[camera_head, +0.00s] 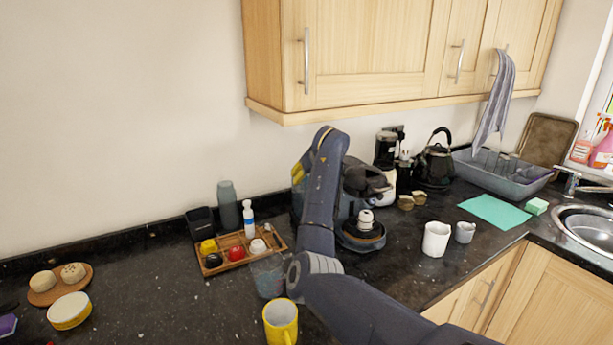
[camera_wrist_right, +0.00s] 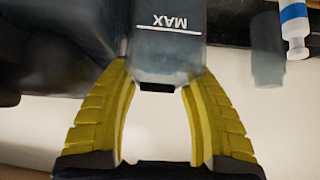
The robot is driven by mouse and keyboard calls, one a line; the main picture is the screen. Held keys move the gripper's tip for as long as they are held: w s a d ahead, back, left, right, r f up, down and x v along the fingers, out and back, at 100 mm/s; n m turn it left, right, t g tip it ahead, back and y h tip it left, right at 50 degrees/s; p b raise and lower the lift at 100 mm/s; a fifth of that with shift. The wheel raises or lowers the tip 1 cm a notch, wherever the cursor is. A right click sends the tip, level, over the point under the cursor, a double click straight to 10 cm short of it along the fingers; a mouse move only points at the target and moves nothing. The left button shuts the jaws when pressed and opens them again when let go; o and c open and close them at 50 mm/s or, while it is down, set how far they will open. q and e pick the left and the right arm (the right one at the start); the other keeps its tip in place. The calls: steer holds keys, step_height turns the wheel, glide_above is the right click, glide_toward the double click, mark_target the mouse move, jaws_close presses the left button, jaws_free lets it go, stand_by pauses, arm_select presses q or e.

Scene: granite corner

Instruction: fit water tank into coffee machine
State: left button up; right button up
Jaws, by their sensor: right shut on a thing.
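The water tank (camera_wrist_right: 168,55) is a grey translucent box with a white MAX line. In the right wrist view it sits between the yellow fingers of my right gripper (camera_wrist_right: 160,100), which is shut on its narrow end. In the head view the yellow fingers of my right gripper (camera_head: 298,172) show left of my arm, beside the coffee machine (camera_head: 362,207). My arm covers much of the machine, and I cannot make out the tank clearly there. The wrist view shows a dark body (camera_wrist_right: 60,45) close beside the tank; I cannot tell if they touch. My left gripper is not in view.
A wooden tray (camera_head: 228,262) with cups and a blue-white bottle (camera_head: 249,218) stands left of the machine, with a grey bottle (camera_head: 228,205) behind. A clear glass (camera_head: 267,277) and yellow mug (camera_head: 281,322) stand in front. White cups (camera_head: 436,239) are at right.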

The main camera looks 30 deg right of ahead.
steer(key=o, duration=1.5)
steer(key=shift+f, duration=0.15)
steer(key=shift+o, duration=0.2)
steer(key=v, duration=1.2)
